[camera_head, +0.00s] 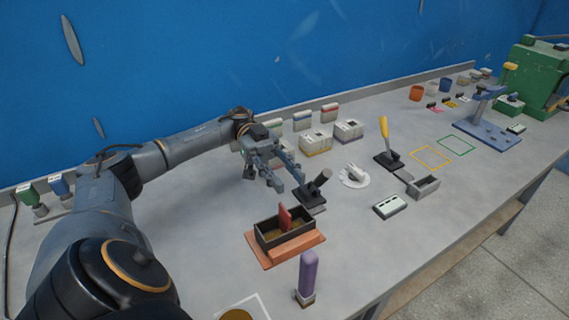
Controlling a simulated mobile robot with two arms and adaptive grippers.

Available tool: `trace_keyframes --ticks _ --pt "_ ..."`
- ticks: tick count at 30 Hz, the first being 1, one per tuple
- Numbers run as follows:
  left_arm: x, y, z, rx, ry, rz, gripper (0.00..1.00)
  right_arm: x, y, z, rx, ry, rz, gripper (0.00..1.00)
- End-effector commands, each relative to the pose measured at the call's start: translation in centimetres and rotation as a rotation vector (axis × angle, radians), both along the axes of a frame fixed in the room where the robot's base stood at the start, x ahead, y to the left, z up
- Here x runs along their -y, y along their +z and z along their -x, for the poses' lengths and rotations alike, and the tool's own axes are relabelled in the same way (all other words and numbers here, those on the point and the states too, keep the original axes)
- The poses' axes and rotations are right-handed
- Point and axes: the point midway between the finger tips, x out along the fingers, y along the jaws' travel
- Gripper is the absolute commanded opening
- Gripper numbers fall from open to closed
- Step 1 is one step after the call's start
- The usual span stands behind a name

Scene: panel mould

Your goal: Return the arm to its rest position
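My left arm comes in from the left and stretches across the grey bench. Its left gripper (287,169) is over the bench, just left of a black lever on a small dark base (311,196). The fingers are spread apart, with nothing visible between them. I cannot tell how high the fingertips are above the bench. My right gripper does not show.
Close to the gripper are an orange-based box with a red piece (285,236), a purple-handled tool (307,274), a white dial (354,176) and white blocks (316,142). A yellow-handled lever (386,145) stands farther right. A blue wall (200,60) is behind.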

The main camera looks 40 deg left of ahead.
Motion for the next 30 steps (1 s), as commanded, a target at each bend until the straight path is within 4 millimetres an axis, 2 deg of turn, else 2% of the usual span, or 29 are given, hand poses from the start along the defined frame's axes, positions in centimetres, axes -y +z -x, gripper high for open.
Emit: trace_keyframes --ticks 4,22,26,30 --pt "0.0 0.8 0.0 -0.002 0.000 -0.002 0.32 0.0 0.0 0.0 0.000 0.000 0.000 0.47" --pt "0.0 1.1 0.0 -0.001 0.000 0.000 0.32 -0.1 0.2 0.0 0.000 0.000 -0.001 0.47" --pt "0.0 3.3 0.0 0.000 0.000 -0.001 0.32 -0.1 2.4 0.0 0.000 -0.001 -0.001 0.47" --pt "0.0 7.9 0.0 0.000 0.001 -0.001 0.32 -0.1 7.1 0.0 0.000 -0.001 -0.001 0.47"
